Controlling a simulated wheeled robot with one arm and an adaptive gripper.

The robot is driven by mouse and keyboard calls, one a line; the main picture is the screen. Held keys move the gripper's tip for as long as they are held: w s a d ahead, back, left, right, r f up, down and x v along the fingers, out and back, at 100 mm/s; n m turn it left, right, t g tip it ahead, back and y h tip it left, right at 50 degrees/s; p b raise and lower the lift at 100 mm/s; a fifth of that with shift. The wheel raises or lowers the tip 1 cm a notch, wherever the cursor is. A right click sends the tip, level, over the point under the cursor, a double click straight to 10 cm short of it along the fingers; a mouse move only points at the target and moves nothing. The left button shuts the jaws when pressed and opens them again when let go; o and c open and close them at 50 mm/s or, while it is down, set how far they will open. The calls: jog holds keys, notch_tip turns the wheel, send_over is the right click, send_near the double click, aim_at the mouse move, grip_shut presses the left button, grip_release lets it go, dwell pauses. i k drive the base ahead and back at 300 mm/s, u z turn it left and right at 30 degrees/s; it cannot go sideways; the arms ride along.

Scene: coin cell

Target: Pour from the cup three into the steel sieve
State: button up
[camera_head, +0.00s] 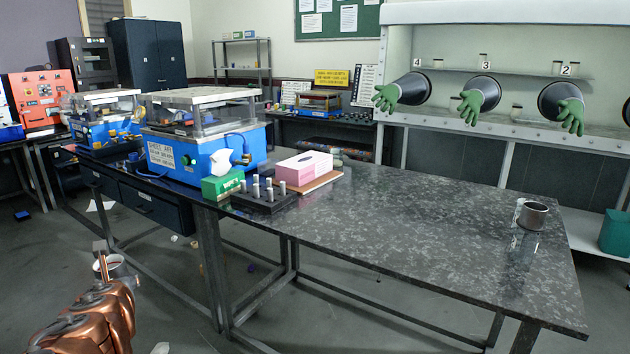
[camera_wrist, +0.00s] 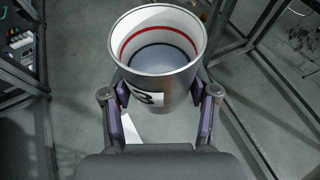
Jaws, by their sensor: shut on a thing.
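Cup three (camera_wrist: 158,72) is a metallic cup with a white label bearing a dark 3 and a red band and a dark band inside its rim. My gripper (camera_wrist: 161,92) is shut on the cup's sides, one finger on each side. The cup is roughly upright; its inside shows a plain grey-blue surface, and I cannot tell contents from bottom. In the head view my gripper (camera_head: 104,262) holds the cup (camera_head: 118,268) at the lower left, beside the table and over the floor. The steel sieve (camera_head: 535,216), a small grey metal vessel, stands at the table's right end, far from my gripper.
The dark speckled table (camera_head: 420,230) is mostly clear in the middle. A black rack of metal cylinders (camera_head: 264,198), a green box (camera_head: 223,185), a pink-and-white box (camera_head: 303,168) and a blue machine (camera_head: 205,145) stand at its left. A small clear item touches or overlaps the sieve's left side.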

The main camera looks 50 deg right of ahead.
aim_at(533, 215)
jog(key=u, duration=0.05)
jog(key=i, duration=1)
jog(key=z, duration=2.35)
jog(key=i, duration=0.5)
jog(key=u, duration=0.05)
